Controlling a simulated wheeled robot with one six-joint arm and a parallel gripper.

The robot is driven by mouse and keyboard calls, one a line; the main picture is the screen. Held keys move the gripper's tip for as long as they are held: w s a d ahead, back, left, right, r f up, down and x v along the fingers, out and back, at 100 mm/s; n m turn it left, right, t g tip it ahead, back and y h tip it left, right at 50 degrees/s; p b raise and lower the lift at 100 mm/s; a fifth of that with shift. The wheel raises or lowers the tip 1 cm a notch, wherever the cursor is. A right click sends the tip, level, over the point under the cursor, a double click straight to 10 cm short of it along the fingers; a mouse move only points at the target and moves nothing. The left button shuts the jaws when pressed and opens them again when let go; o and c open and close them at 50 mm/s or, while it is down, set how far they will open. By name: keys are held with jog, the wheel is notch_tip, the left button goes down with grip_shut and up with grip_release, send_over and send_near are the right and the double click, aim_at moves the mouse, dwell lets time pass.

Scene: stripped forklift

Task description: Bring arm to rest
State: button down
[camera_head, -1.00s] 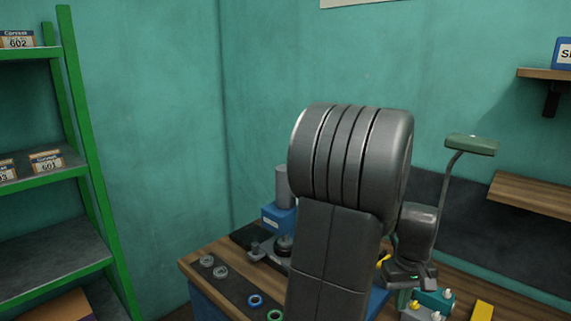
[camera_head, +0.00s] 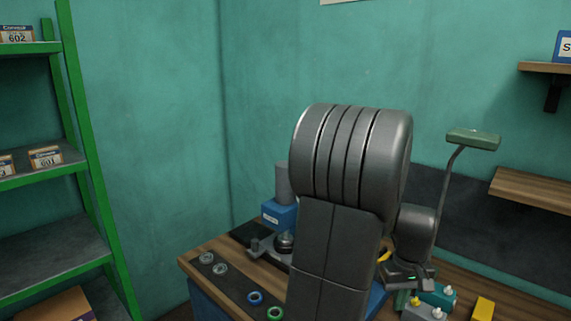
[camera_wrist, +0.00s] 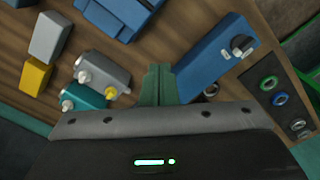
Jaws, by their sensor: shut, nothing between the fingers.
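My gripper (camera_wrist: 159,84) shows in the wrist view as two green fingers pressed together, with nothing between them. It is above the wooden workbench (camera_wrist: 150,50), between a teal block with white knobs (camera_wrist: 86,95) and a long blue block (camera_wrist: 215,55). In the head view my own dark arm stands large in the middle and hides part of the bench. The gripper's fingers are mostly hidden there, low behind the arm.
A green shelf (camera_head: 75,160) with small labelled boxes (camera_head: 45,156) stands at the left. Rings (camera_head: 255,298) lie on a dark strip on the bench. A green lamp (camera_head: 473,139) rises at the right. A yellow block (camera_head: 483,309) lies at the bench front. Open wall space surrounds the raised arm.

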notch_tip(320, 180, down, 7)
jog(key=w+a+b, duration=0.2)
jog(key=b, duration=0.2)
notch_tip(320, 180, up, 10)
jog(key=p, duration=0.7)
jog(key=shift+w+d+r, duration=0.15)
jog(key=shift+w+d, duration=0.15)
jog(key=shift+d, duration=0.05)
jog(key=shift+a, duration=0.1)
